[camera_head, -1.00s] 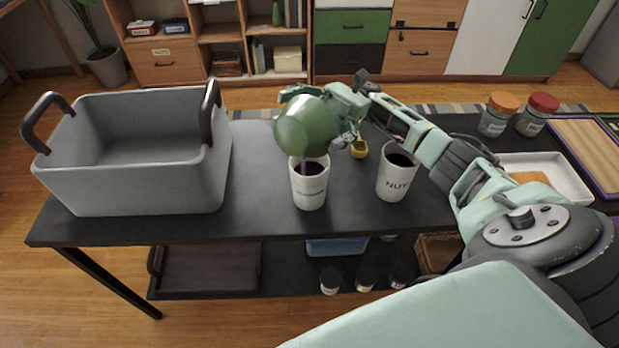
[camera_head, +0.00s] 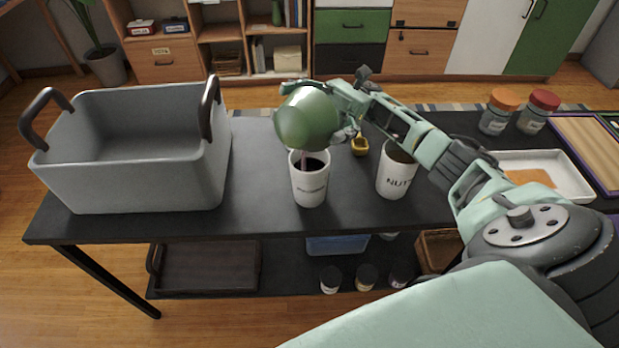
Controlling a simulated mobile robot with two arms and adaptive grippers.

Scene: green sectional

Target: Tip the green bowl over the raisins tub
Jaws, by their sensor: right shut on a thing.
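The green bowl (camera_head: 306,119) is tilted above a white tub (camera_head: 309,190), with its outside facing me. A thin purplish stream runs from the bowl's lower edge into the tub's opening. The tub stands upright, with dark contents; its lettering is too small to read surely. My right gripper (camera_head: 341,119) is shut on the bowl at its right side; the fingertips are partly hidden. A second white tub (camera_head: 394,180), lettered NUT, stands to the right, partly behind my right arm. My left gripper is not in view.
A grey bin (camera_head: 130,185) with brown handles stands on the table's left. Jars with orange (camera_head: 504,100) and red (camera_head: 544,100) lids and a white tray (camera_head: 545,163) are at the right. A small yellow object (camera_head: 360,146) lies behind the tubs.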

